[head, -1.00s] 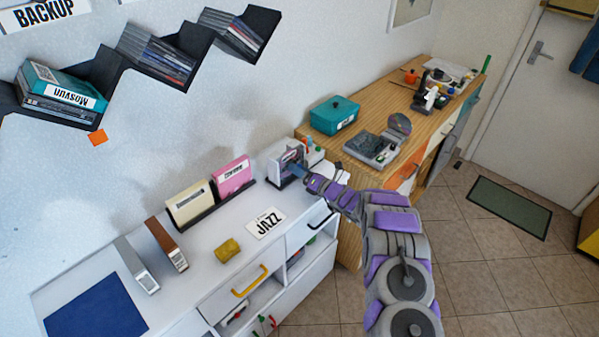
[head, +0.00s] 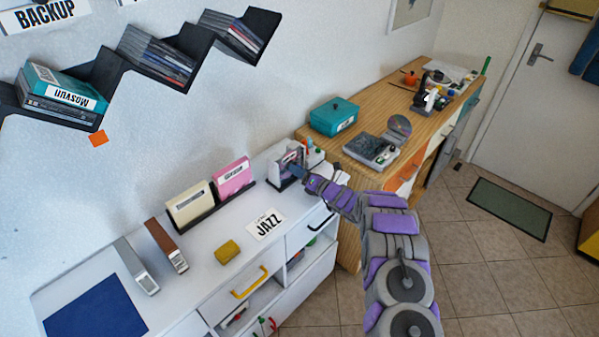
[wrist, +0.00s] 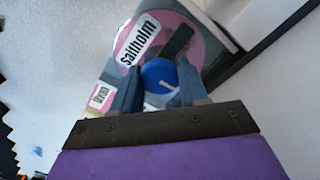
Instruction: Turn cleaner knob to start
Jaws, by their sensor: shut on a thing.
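The cleaner (head: 277,167) is a small grey-and-white unit at the far end of the white cabinet top in the head view. In the wrist view, its blue knob (wrist: 157,76) with a white mark sits between my gripper's fingers. My gripper (wrist: 160,84) is shut on the knob, one finger on each side. Behind the knob is a pink disc (wrist: 184,54) with a label reading "Saltholm", and a dark bar crosses it. In the head view my gripper (head: 299,172) reaches the cleaner's front and hides the knob.
A cream case (head: 190,204) and a pink case (head: 233,178) stand in a dark rack left of the cleaner. A "JAZZ" card (head: 266,224) and a yellow block (head: 227,251) lie on the cabinet. A wooden bench (head: 350,153) stands beyond, with a teal box (head: 334,116).

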